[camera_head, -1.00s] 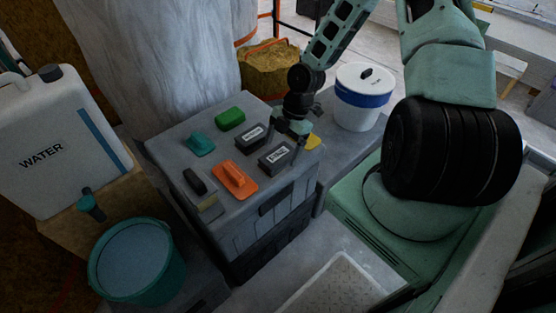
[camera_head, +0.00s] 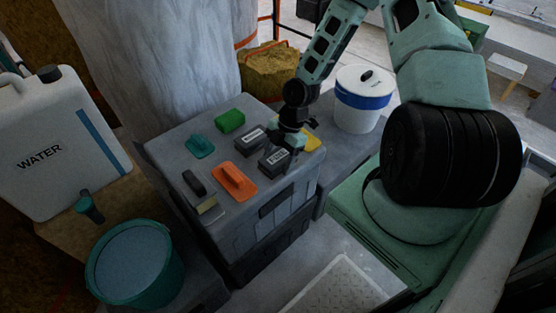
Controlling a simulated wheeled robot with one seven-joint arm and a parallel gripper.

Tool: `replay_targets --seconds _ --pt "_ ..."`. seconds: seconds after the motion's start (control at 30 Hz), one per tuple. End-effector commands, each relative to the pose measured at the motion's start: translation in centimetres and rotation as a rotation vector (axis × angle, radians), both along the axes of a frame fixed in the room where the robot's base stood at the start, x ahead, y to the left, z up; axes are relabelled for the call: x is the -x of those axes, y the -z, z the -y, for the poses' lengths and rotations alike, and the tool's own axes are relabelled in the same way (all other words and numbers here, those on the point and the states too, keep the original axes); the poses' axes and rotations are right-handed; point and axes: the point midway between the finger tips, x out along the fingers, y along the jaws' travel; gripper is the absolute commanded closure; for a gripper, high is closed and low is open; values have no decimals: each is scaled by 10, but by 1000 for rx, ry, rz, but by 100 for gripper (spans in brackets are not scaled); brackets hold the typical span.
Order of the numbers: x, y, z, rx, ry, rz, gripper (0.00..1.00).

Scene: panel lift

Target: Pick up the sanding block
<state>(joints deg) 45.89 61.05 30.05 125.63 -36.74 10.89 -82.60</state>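Several small items lie on the grey toolbox top (camera_head: 170,150); I cannot tell for sure which is the sanding block. Two dark grey blocks carry white labels too small to read: a nearer one (camera_head: 272,162) and one behind it to the left (camera_head: 247,144). My gripper (camera_head: 291,146) points down at the right end of the nearer dark block, very close to it; I cannot tell whether it touches. Its fingers are small and partly merge with the block, so their opening is unclear. A yellow item (camera_head: 312,143) is partly hidden behind my gripper.
Beside the dark blocks lie an orange float (camera_head: 234,180), a green sponge (camera_head: 230,121), a teal tool (camera_head: 200,146), a black-handled tool (camera_head: 194,183) and a beige-topped block (camera_head: 208,206). A white bucket (camera_head: 358,115) stands behind right; a teal bucket (camera_head: 135,300) stands front left.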

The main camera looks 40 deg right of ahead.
Motion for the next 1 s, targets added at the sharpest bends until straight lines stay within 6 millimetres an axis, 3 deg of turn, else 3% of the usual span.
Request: replay_targets --seconds 0.03,0.1,0.47,0.8,1.0 --pt "0 0 0 0 0 -1 46" --pt "0 0 0 0 -1 -2 66" --pt "0 -5 1 2 -1 0 67" --pt "0 -70 2 2 2 2 67" --pt "0 -97 1 1 1 1 67"
